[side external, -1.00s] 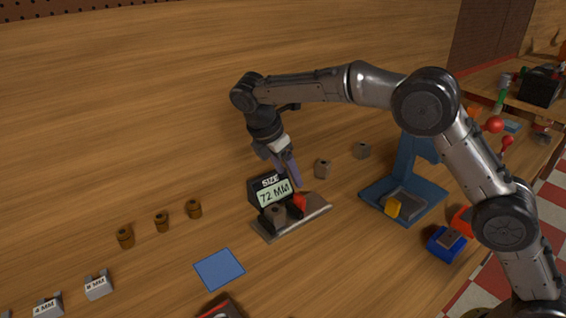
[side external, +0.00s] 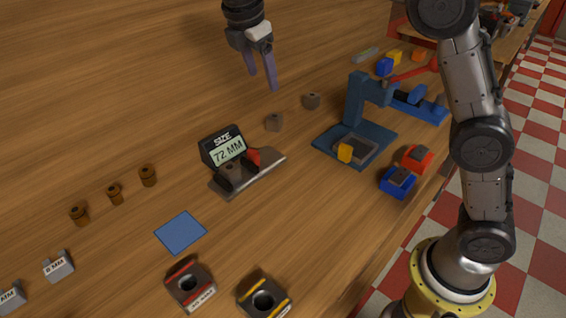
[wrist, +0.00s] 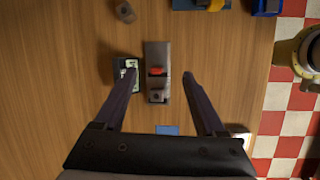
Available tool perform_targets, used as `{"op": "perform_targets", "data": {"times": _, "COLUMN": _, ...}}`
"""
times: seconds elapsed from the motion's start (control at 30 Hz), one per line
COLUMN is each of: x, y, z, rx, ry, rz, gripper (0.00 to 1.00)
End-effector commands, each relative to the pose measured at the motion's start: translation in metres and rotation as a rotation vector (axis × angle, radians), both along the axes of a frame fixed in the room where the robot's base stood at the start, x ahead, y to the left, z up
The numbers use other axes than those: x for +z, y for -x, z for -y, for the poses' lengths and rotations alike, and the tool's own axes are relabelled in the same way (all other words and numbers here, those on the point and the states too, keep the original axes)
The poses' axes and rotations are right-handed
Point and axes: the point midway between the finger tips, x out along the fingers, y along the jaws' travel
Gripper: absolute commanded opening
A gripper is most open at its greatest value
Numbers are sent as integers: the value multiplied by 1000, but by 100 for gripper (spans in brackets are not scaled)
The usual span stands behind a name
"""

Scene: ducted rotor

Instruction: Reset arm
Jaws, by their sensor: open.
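My gripper (side external: 262,88) is open and empty, high above the wooden table with its fingers pointing down. In the wrist view my gripper (wrist: 160,82) shows its two fingers spread wide, with nothing between them but the scene far below. Beneath it is the gauge with a display reading 72 MM (side external: 228,150). Its grey base (side external: 262,172) carries a red piece (side external: 253,157) and a small brown-grey block (side external: 230,172). The base also shows in the wrist view (wrist: 157,53), between the fingers in the picture.
A blue press (side external: 352,128) with a yellow piece stands to the right. Blue (side external: 398,182) and red (side external: 417,158) blocks sit near the table edge. Two grey-brown blocks stand behind the gauge. A blue square (side external: 181,232), brown cylinders and labelled blocks lie left and front.

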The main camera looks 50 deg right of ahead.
Motion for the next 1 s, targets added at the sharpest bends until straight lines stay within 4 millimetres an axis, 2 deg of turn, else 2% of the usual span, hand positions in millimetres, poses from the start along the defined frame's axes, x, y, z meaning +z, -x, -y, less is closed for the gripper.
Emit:
{"op": "perform_targets", "data": {"times": 0.03, "x": 18, "y": 18, "z": 13, "rx": -25, "ry": -19, "rz": 31, "gripper": 72}}
{"op": "perform_targets", "data": {"times": 0.2, "x": 49, "y": 74, "z": 42, "rx": -136, "ry": -88, "rz": 126, "gripper": 72}}
{"op": "perform_targets", "data": {"times": 0.33, "x": 60, "y": 120, "z": 58, "rx": -243, "ry": -151, "rz": 206, "gripper": 72}}
{"op": "perform_targets", "data": {"times": 0.47, "x": 59, "y": 166, "z": 69, "rx": -370, "ry": -222, "rz": 287, "gripper": 72}}
{"op": "perform_targets", "data": {"times": 0.67, "x": 34, "y": 236, "z": 75, "rx": -601, "ry": -354, "rz": 409, "gripper": 72}}
{"op": "perform_targets", "data": {"times": 0.8, "x": 0, "y": 278, "z": 73, "rx": -800, "ry": -464, "rz": 484, "gripper": 72}}
{"op": "perform_targets", "data": {"times": 0.9, "x": -29, "y": 300, "z": 68, "rx": -948, "ry": -542, "rz": 519, "gripper": 72}}
{"op": "perform_targets", "data": {"times": 1.0, "x": -56, "y": 313, "z": 62, "rx": -1090, "ry": -607, "rz": 529, "gripper": 72}}
